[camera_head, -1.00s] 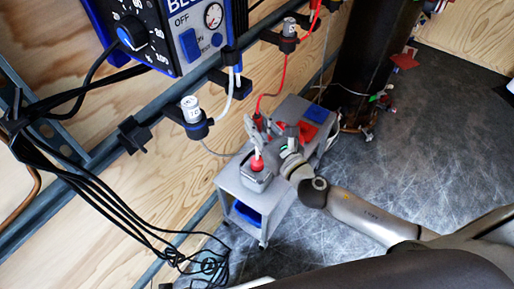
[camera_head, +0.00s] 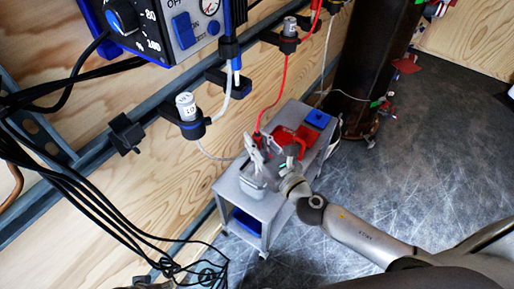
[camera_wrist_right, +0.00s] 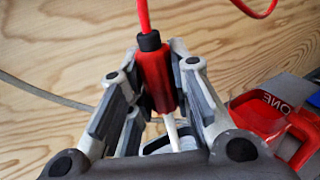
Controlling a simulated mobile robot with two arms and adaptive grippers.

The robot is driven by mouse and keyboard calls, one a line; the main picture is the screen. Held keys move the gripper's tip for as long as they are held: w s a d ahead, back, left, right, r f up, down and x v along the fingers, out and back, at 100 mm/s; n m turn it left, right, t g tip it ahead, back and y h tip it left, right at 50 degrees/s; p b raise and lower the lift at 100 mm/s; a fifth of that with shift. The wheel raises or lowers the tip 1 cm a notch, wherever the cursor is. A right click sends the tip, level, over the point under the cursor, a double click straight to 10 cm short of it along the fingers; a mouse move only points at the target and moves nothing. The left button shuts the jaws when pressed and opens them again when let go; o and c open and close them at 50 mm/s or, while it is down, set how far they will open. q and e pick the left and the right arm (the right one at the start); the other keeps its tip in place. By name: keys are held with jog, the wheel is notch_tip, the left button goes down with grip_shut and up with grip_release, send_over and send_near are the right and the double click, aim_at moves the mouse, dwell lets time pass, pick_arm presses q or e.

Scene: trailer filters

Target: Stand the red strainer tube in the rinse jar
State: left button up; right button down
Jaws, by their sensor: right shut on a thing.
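The red strainer tube (camera_wrist_right: 157,80) has a black cap, a red hose at its top and a white stem below. It is between the fingers of my right gripper (camera_wrist_right: 153,95) in the right wrist view, and the gripper is shut on it. In the head view my right gripper (camera_head: 262,152) is over the grey rinse jar (camera_head: 257,187) on the cart, and the tube is mostly hidden there. A pale curved rim shows near the stem in the wrist view. I cannot tell whether the stem's tip is inside the jar. My left gripper is not in view.
The grey cart (camera_head: 236,187) stands against the plywood wall, with a red tray (camera_head: 288,137) and a blue item (camera_head: 317,119) behind the gripper. A white can in a wall holder (camera_head: 187,108) and black cables (camera_head: 100,205) are at left.

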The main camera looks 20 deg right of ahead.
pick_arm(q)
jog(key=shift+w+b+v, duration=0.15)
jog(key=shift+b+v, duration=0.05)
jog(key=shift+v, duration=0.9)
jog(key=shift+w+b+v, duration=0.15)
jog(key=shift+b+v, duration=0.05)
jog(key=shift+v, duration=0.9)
pick_arm(e)
jog(key=shift+f, duration=0.85)
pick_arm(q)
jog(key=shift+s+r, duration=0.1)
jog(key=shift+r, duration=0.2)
pick_arm(e)
jog(key=shift+f, duration=0.15)
jog(key=c, duration=1.3)
grip_release()
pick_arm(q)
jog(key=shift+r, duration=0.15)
